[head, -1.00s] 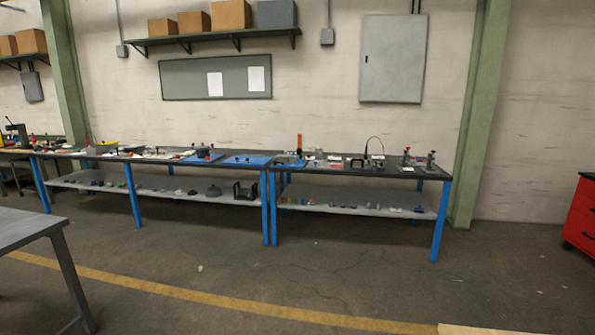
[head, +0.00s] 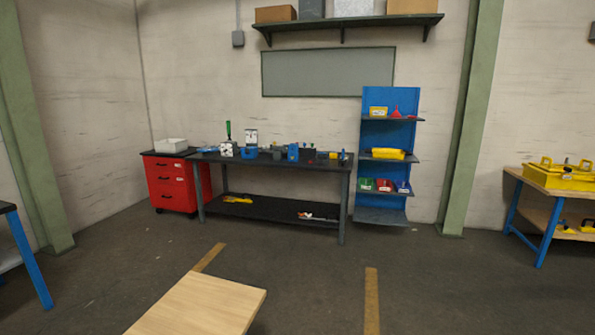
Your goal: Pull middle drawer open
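A red drawer cabinet (head: 173,184) on casters stands against the back wall at the left, beside a dark workbench. Its front shows three drawers with dark handles. The middle drawer (head: 168,181) looks shut, as do those above and below it. A white bin (head: 171,145) sits on the cabinet's dark top. Neither of my grippers is in view.
The dark workbench (head: 275,162) holds several tools and parts. A blue shelf rack (head: 389,150) stands right of it. A light wooden tabletop (head: 205,305) is in the foreground. A blue-legged table (head: 30,260) is at left. Open floor (head: 130,245) lies before the cabinet.

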